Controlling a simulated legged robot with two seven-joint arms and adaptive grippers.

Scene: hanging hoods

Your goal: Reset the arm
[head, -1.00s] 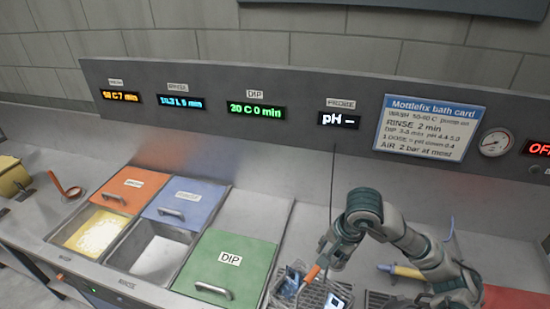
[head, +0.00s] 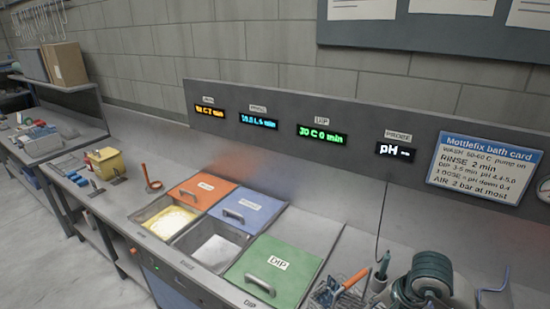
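Part of my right arm (head: 425,283) shows at the lower right as a grey link with dark green rings. Its gripper is not visible, being below the frame edge or hidden by the arm. My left arm and gripper are not in view. Just left of the arm, a dark green probe (head: 382,265) stands upright on a thin cable that runs up to the panel. A wire basket (head: 322,300) at the bottom edge has a blue item and an orange-handled tool (head: 355,278) at it; their contact is unclear.
The bench has an orange lid (head: 202,190), a blue lid (head: 248,208) and a green DIP lid (head: 272,270). Two open basins lie in front, one with yellow contents (head: 172,222). A yellow box (head: 107,163) stands left. The bath card (head: 485,165) hangs on the back panel.

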